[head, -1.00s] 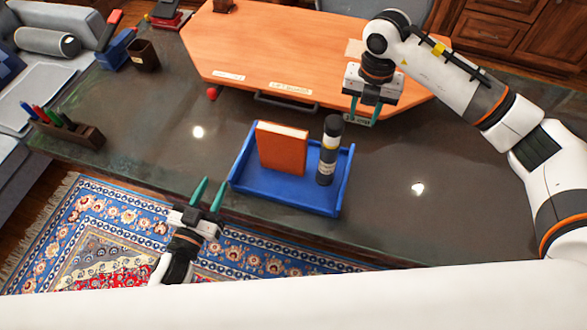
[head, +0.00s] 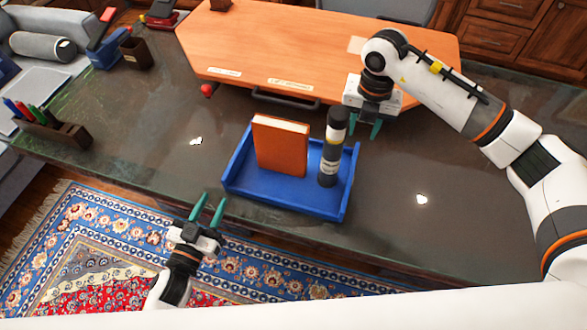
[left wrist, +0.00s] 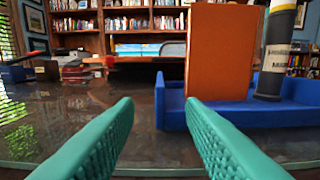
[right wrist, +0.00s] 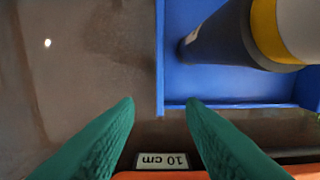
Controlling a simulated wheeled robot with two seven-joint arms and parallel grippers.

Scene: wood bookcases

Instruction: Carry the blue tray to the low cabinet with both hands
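The blue tray (head: 285,199) lies on the dark stone tabletop and holds an upright orange book (head: 281,148) and a dark cylindrical bottle (head: 331,150). My left gripper (head: 210,203) is open and empty at the table's near edge, just off the tray's near left corner. In the left wrist view the tray (left wrist: 230,116) is ahead and to the right. My right gripper (head: 365,130) is open, fingers down, just beyond the tray's far right corner. In the right wrist view a tray wall (right wrist: 160,60) stands ahead of the fingertips, apart from them. I cannot identify the low cabinet for certain.
An orange desk board (head: 310,45) with a handle (head: 285,99) lies behind the tray. Wooden drawers (head: 500,40) stand at the back right. A patterned rug (head: 120,250) covers the near floor.

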